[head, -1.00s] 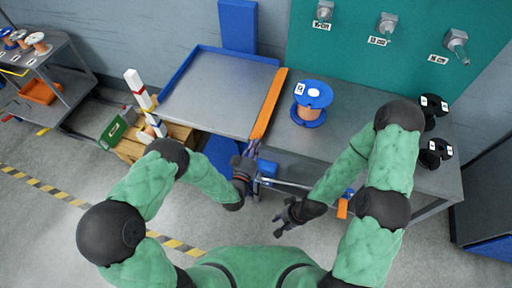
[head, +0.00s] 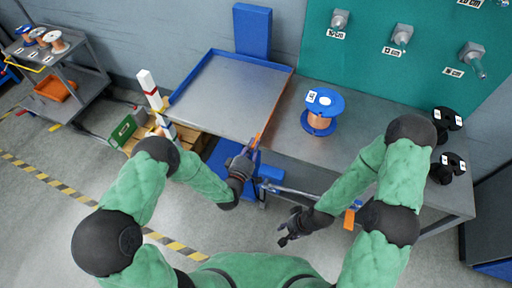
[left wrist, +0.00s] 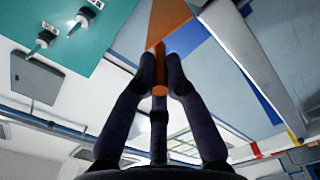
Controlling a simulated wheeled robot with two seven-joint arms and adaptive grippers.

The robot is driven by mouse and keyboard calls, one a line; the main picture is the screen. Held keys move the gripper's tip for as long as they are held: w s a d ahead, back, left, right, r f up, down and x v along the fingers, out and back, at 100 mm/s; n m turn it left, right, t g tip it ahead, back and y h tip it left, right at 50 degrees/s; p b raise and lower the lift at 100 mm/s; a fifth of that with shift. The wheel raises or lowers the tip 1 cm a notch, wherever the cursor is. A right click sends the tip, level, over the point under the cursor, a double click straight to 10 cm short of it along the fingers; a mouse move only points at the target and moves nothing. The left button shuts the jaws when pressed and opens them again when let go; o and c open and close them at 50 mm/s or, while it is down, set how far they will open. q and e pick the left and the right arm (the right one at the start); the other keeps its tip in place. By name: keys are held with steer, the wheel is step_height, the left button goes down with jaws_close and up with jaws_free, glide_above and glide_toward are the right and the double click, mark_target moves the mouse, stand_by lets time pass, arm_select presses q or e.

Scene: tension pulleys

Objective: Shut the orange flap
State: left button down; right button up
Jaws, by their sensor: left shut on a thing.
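The orange flap (head: 258,137) is at the right edge of the grey tray table (head: 225,95) with blue rims. In the head view it shows only as a thin orange sliver near the front corner, seen nearly edge-on. In the left wrist view the flap (left wrist: 168,18) is a wide orange panel with an orange grip part (left wrist: 159,82) between the fingers. My left gripper (head: 246,154) is shut on the flap at its near end. My right gripper (head: 284,232) is open and empty in front of the bench, apart from the flap.
A blue-and-copper spool (head: 319,121) stands on the grey bench right of the tray table. Black spools (head: 447,168) sit at the bench's right end. A red-and-white post (head: 150,88) and a green box (head: 123,131) stand left. A cart (head: 70,75) is farther left.

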arm_select(q)
steer(key=shift+w+a+f+n, duration=0.15)
steer(key=shift+a+n, duration=0.3)
steer(key=shift+n, duration=0.55)
steer(key=c, duration=1.3)
jaws_free()
steer(key=v, duration=1.2)
